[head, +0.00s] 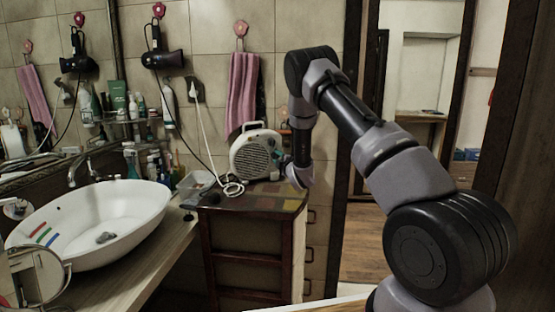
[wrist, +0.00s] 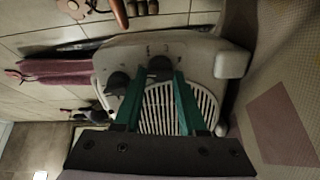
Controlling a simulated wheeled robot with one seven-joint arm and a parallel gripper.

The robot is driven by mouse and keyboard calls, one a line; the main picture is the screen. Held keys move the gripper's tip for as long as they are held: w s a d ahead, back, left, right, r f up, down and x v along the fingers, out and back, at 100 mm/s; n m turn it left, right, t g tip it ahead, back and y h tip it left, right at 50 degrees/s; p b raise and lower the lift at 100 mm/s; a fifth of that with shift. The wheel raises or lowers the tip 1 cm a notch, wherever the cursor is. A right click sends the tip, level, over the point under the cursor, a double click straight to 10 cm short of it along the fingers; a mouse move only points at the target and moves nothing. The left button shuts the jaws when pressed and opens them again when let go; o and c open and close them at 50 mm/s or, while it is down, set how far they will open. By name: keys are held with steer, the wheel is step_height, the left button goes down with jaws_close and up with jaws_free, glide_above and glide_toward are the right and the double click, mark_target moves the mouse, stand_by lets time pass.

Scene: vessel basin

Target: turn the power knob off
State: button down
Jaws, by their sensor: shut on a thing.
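A cream fan heater (head: 256,154) with a round grille stands on the tiled top of a wooden cabinet. In the wrist view the heater (wrist: 150,48) shows a slatted grille and two dark knobs on its face. My gripper (wrist: 160,75) has its teal fingers on either side of one dark knob (wrist: 160,64) and is shut on it. The other dark knob (wrist: 118,83) is beside the left finger, apart from it. I cannot read which knob is for power. In the head view my wrist is right of the heater; the fingertips and knobs are not clear there.
The cabinet top (head: 250,202) holds a white coiled cord (head: 232,188) and a clear box (head: 196,184) left of the heater. A white basin (head: 95,222) is farther left. A pink towel (head: 242,90) hangs behind. A doorway opens at right.

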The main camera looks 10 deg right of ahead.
steer(key=shift+d+f, duration=0.1)
steer(key=shift+f, duration=0.05)
steer(key=shift+c, duration=2.4)
jaws_free()
steer(key=v, duration=1)
steer(key=shift+s, duration=0.4)
